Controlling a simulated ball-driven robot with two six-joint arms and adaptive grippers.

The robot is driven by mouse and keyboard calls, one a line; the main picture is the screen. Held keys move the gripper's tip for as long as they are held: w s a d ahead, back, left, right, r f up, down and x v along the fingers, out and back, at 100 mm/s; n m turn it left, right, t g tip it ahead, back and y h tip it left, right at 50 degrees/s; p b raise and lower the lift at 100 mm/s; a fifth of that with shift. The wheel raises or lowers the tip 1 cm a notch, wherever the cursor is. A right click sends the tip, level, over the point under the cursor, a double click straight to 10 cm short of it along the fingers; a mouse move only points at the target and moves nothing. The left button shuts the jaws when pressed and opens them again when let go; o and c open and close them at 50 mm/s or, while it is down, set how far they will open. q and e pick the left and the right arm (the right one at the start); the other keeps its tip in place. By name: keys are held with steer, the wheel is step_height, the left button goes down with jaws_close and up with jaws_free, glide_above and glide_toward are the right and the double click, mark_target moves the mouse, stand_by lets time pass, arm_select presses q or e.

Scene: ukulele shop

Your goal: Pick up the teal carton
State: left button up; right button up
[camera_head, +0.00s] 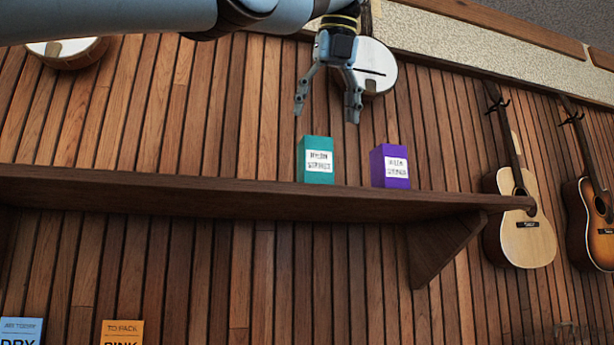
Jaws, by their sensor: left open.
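The teal carton (316,173) stands upright on a dark wooden wall shelf (240,198). It has a white label on its front. My left gripper (327,112) hangs above the carton with its fingers pointing down and spread apart. Nothing is between the fingers. The fingertips show a little higher than the carton's top in the picture, and how near they are in depth is hard to tell. My right gripper is not in view.
A purple carton (390,167) stands on the shelf to the right of the teal one. A round instrument (376,70) hangs behind my gripper. Guitars (522,225) (592,230) hang at the right. Blue (20,328) and orange (122,331) signs show at lower left. The shelf's left part is clear.

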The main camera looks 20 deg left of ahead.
mark_target(321, 141)
arm_select(q)
steer(key=shift+w+a+f+b, duration=0.25)
steer(key=shift+a+f+b, duration=0.05)
steer(key=shift+f, duration=0.1)
steer(key=b+x, duration=0.1)
steer(key=x, duration=0.2)
steer(key=shift+f, duration=0.35)
steer(key=x, duration=0.2)
steer(key=b+x, duration=0.1)
steer(key=x, duration=0.2)
steer(key=shift+w+a, duration=0.3)
steer(key=shift+a, duration=0.1)
steer(key=shift+w, duration=0.1)
steer(key=c, duration=1.3)
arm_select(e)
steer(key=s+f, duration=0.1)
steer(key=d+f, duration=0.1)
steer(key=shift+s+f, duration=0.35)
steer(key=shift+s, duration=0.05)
